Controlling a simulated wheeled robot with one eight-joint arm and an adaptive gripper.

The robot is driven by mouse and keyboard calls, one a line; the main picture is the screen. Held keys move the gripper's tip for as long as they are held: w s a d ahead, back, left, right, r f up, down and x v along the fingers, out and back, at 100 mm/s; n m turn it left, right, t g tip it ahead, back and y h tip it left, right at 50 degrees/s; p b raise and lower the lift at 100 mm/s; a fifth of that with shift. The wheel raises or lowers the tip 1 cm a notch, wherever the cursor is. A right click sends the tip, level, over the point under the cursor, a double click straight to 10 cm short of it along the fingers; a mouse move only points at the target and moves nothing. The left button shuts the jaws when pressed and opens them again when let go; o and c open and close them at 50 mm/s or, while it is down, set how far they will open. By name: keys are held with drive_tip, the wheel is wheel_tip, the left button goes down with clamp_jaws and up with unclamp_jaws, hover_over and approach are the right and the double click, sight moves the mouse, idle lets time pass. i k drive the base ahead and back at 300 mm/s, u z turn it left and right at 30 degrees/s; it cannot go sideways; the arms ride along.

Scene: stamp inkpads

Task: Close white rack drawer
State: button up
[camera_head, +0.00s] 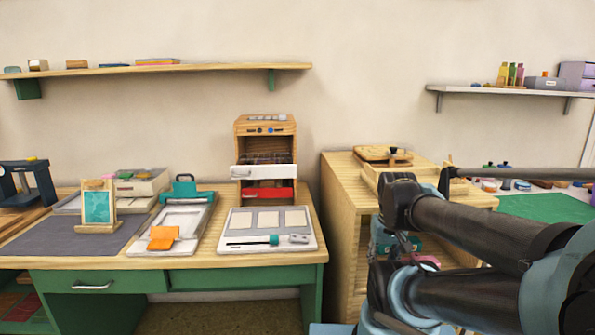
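A small wooden rack (264,125) stands at the back of the green-and-wood desk, near the middle of the head view. Its white drawer (264,172) is pulled out toward me, with a small handle at the left of its front. Small dark items show in the drawer above the white front. A red drawer (269,193) sits just below it. My dark, blue-jointed arm fills the lower right, apart from the rack. I cannot make out my gripper's fingers.
A pale tray (311,243) with several cards and a green-handled tool lies in front of the rack. A clipboard (187,221) with an orange pad lies to its left. A wooden cabinet (345,190) stands right of the desk, partly behind my arm.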

sight(281, 170)
drive_tip(key=z, duration=1.05)
drive_tip(key=k, duration=1.4)
drive_tip(key=u, duration=1.3)
drive_tip(key=i, duration=1)
drive_tip(key=u, duration=0.2)
